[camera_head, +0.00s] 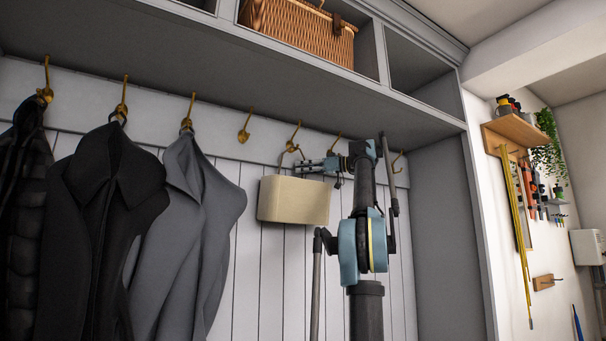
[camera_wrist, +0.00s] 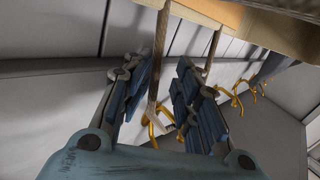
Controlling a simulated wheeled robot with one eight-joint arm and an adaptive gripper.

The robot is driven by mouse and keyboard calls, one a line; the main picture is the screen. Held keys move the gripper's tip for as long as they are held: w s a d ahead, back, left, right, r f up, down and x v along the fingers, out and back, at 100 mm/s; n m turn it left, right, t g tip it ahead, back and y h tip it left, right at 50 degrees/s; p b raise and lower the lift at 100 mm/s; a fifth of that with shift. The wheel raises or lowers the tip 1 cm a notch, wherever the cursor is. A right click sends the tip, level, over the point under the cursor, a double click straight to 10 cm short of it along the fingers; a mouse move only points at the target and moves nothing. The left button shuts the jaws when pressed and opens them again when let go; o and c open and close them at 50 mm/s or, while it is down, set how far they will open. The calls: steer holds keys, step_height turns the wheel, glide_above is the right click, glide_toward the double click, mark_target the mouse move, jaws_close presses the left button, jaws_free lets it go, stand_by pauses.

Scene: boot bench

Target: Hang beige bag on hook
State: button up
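The beige bag (camera_head: 293,200) is upright against the white panelled wall, below a brass hook (camera_head: 293,138). In the wrist view the bag (camera_wrist: 205,10) is at the top edge, and its strap (camera_wrist: 157,65) runs down the picture to a brass hook (camera_wrist: 158,122). The strap's end meets that hook and looks looped on it, though the exact contact is unclear. My gripper (camera_head: 308,166) is just above the bag's top edge. In the wrist view my gripper (camera_wrist: 160,78) is open, its fingers on either side of the strap with gaps visible.
Dark coats (camera_head: 110,210) and a grey jacket (camera_head: 190,235) hang on hooks to the left. An empty hook (camera_head: 245,126) is between jacket and bag; other hooks (camera_head: 398,160) are to the right. A shelf (camera_head: 200,65) with a wicker basket (camera_head: 300,30) overhangs the hooks.

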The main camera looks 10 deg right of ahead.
steer(key=shift+d, duration=0.15)
steer(key=v, duration=1.1)
steer(key=shift+d, duration=0.3)
steer(key=shift+s+f, duration=0.1)
steer(key=shift+s, duration=0.1)
